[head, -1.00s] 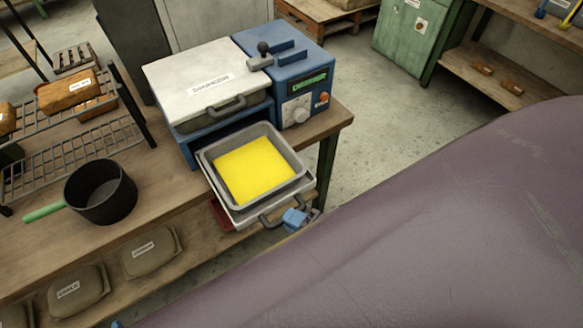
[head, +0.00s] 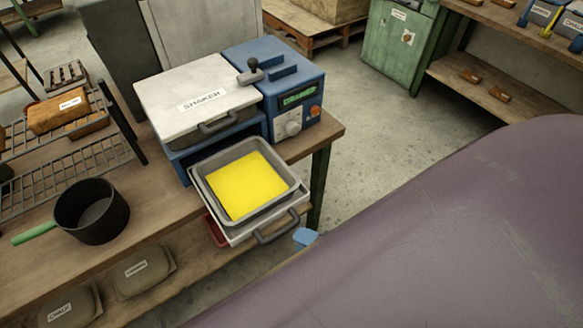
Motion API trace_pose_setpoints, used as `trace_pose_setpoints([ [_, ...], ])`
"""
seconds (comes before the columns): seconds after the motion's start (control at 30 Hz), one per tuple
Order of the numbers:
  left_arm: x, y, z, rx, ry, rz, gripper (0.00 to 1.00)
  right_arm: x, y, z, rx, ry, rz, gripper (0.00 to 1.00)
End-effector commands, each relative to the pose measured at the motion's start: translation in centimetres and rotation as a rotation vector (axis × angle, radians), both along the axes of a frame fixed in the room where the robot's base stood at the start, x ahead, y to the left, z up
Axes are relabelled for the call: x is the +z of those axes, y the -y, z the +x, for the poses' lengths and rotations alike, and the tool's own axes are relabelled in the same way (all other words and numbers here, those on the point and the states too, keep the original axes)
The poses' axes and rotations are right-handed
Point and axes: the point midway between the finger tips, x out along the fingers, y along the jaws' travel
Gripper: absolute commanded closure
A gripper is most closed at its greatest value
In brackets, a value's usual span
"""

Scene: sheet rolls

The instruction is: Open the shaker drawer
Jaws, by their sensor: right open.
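The shaker (head: 197,105) stands on the wooden bench, with a white lid and a blue body. Its drawer (head: 245,232) is pulled out at the front, and a grey tray (head: 293,180) with a yellow sheet (head: 245,186) sits in it. The drawer's dark handle (head: 277,226) is free. My right gripper (head: 306,237) shows as a small blue part just right of the handle, apart from it. It is open, and most of it is hidden behind my large purple arm. My left gripper is not in view.
A black pot (head: 91,211) with a green handle stands left of the drawer. A wire rack (head: 75,171) holding brown blocks is at the left. Labelled sacks (head: 145,273) lie on the shelf below. The floor right of the bench is clear.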

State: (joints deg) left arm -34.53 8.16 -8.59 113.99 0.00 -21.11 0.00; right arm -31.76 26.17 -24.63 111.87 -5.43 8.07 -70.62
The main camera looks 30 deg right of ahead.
Motion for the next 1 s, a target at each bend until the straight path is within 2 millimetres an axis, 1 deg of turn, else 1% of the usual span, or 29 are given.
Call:
trace_pose_setpoints([
  [0.03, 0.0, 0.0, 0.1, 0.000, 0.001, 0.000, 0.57, 0.1, 0.5, -1.0, 0.000, -0.004, -0.002, 0.58],
  [0.2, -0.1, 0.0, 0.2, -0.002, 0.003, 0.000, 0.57, 0.6, 1.6, -3.5, -0.001, -0.004, -0.002, 0.58],
  [0.4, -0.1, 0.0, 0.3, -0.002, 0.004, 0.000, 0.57, 1.0, 2.4, -5.2, -0.001, -0.002, 0.000, 0.58],
  [0.57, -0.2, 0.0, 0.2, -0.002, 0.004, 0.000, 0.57, 1.2, 2.6, -5.7, 0.000, 0.000, 0.001, 0.58],
  [1.0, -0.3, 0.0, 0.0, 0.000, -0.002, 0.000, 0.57, 1.2, 2.6, -5.7, 0.000, -0.001, 0.000, 0.58],
])
